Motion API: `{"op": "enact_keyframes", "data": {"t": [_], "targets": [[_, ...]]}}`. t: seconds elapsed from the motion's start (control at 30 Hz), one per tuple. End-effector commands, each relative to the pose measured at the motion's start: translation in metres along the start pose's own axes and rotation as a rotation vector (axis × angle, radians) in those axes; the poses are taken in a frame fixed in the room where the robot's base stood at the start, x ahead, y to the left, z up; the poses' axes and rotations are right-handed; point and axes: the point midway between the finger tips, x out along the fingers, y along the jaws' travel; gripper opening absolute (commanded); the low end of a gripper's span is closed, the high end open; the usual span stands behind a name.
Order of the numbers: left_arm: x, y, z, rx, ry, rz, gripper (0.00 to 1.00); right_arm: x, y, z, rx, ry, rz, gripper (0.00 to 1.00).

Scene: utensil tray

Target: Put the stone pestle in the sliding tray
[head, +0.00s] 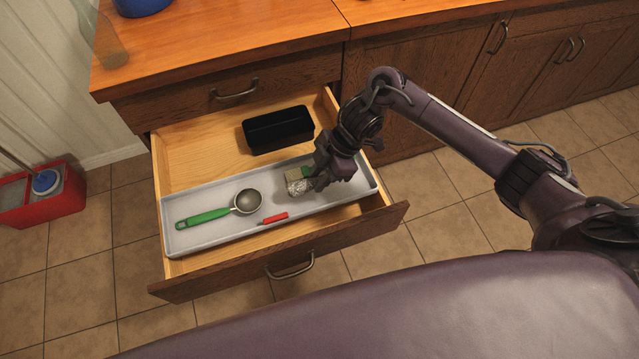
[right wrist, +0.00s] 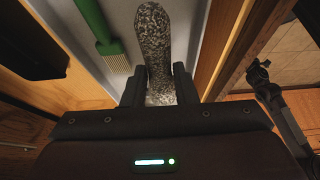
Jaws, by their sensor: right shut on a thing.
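The stone pestle (right wrist: 160,50) is speckled grey and rounded at its end. My right gripper (right wrist: 159,88) is shut on it, with a finger on each side. In the head view the pestle (head: 298,187) shows as a short speckled end beside my right gripper (head: 314,180), over the right part of the long grey sliding tray (head: 225,233). I cannot tell whether the pestle touches the tray floor. The tray lies inside the open drawer. My left gripper is not in view.
A green-handled brush (right wrist: 109,47) lies close beside the pestle. A green-handled scoop (head: 205,215) and a small red item (head: 274,218) lie in the tray. A black container (head: 278,129) stands behind it in the drawer. The drawer front (head: 290,262) rises on the near side.

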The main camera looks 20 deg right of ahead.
Motion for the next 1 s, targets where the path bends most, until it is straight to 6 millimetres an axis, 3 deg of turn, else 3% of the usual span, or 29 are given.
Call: {"op": "enact_keyframes", "data": {"t": [0.2,0.63,0.67,0.8,1.0], "targets": [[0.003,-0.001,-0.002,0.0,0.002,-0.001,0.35,0.029,-0.001,0.014,0.002,0.001,-0.002,0.0],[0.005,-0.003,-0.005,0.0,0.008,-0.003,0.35,0.035,-0.001,0.018,0.0,0.0,-0.001,0.0],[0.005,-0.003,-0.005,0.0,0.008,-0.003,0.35,0.035,-0.001,0.018,0.0,-0.001,-0.002,0.28],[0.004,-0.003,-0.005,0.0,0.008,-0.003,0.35,0.035,-0.001,0.018,0.001,-0.001,-0.002,0.47],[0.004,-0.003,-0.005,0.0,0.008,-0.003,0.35,0.035,-0.001,0.018,0.001,0.0,-0.002,0.47]]}}
